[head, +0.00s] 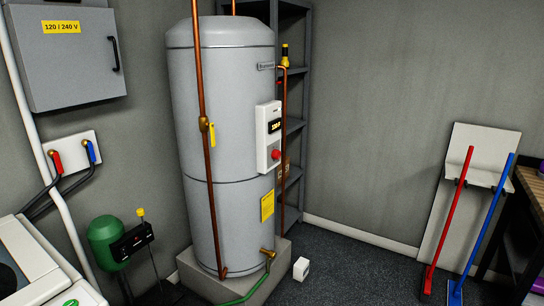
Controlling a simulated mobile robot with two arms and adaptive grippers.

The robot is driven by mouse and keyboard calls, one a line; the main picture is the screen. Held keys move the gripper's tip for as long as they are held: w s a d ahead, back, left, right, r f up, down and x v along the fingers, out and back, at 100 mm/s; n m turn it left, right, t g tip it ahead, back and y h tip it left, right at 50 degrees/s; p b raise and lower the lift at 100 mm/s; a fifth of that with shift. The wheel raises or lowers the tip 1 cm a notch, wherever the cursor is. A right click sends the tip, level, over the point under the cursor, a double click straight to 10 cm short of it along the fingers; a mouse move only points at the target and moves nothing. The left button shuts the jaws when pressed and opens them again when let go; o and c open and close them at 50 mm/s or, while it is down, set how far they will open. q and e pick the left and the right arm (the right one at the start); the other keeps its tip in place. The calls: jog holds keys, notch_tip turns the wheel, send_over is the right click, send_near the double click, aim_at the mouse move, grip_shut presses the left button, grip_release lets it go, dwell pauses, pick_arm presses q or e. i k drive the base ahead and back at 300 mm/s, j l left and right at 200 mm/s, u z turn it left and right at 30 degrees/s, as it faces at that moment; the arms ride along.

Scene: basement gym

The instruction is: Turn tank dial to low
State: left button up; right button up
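The water tank (225,130) is a tall light-grey cylinder standing upright near the corner, left of centre in the head view. A white control panel (264,150) is mounted on its right front side. The panel has a small dark display (274,126) with lit characters too small to read surely. Below the display is a round red dial (276,155); its pointer and markings are too small to make out. Neither gripper shows in the head view, and nothing touches the dial.
A copper pipe (206,160) with a yellow valve handle (212,134) runs up the tank's front. The tank stands on a concrete plinth (195,270). A small white box (301,269) lies right of it. Dark floor (350,275) is open toward the red and blue bars.

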aim_at(277, 154)
jog(key=i+l+u, duration=0.2)
jog(key=u, duration=0.25)
jog(key=i+l+u, duration=0.2)
jog(key=u, duration=0.25)
